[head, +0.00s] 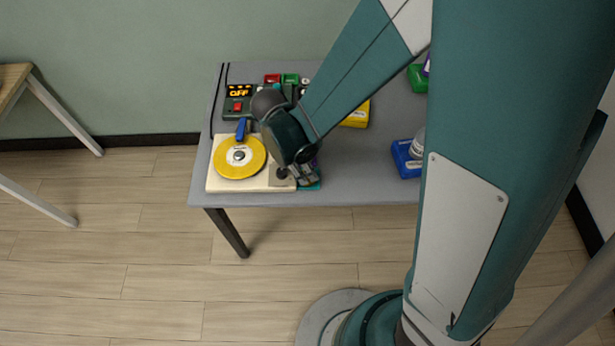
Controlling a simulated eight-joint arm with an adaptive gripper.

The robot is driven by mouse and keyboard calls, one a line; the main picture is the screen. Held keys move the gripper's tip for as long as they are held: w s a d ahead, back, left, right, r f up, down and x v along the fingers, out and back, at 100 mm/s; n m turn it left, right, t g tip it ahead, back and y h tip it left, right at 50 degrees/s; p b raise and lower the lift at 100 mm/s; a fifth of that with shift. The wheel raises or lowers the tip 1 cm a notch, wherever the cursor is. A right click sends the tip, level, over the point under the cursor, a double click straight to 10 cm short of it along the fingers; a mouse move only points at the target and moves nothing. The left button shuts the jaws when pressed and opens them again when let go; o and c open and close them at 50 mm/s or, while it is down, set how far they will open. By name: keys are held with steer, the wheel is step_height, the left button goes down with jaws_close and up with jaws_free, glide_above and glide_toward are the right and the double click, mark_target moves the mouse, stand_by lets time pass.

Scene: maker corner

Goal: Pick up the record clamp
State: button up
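A turntable (222,184) with a cream base stands at the left front of the grey table and carries a yellow record (226,167). A small grey piece at the record's centre looks like the record clamp (239,155); it is too small to make out well. My gripper (304,170) is at the end of the arm, to the right of the record, over or beside the turntable's right edge. My wrist hides most of it, so its fingers and anything between them cannot be made out.
A box with a lit orange display (239,90) and a red button stands behind the turntable. Red (271,78) and green (290,78) items and a yellow box (355,115) are farther back. A blue container (406,160) is at the right. The table's middle front is clear.

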steer(key=shift+d+f, duration=0.2)
steer(key=shift+f, duration=0.45)
jaws_close()
